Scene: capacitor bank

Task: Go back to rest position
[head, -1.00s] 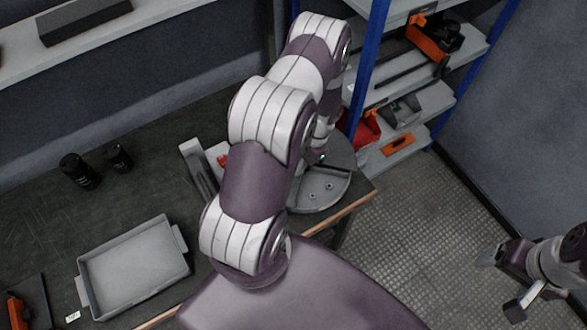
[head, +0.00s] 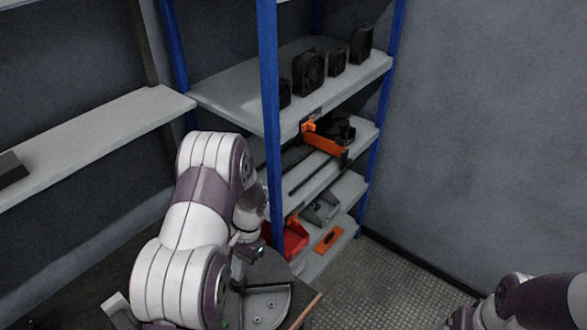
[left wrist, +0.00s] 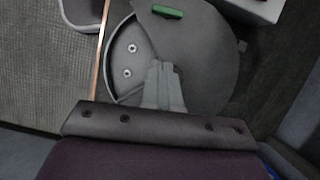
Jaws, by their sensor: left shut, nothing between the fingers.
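My left arm reaches over the workbench (head: 65,285). My left gripper (head: 239,272) is partly hidden by its own arm in the head view. In the left wrist view the left gripper (left wrist: 163,72) is shut and empty, above a round grey plate (left wrist: 215,65). In the head view this plate (head: 265,307) sits at the bench's right end. A small part of my right arm's end shows at the bottom right corner; its fingers are cut off or unclear.
A shelf rack with blue posts (head: 270,110) stands just behind my left arm. It holds black fans (head: 308,72), an orange-and-black item (head: 325,140) and a red bin (head: 288,240). A wall shelf (head: 95,135) is at left. A green piece (left wrist: 168,12) lies on the plate.

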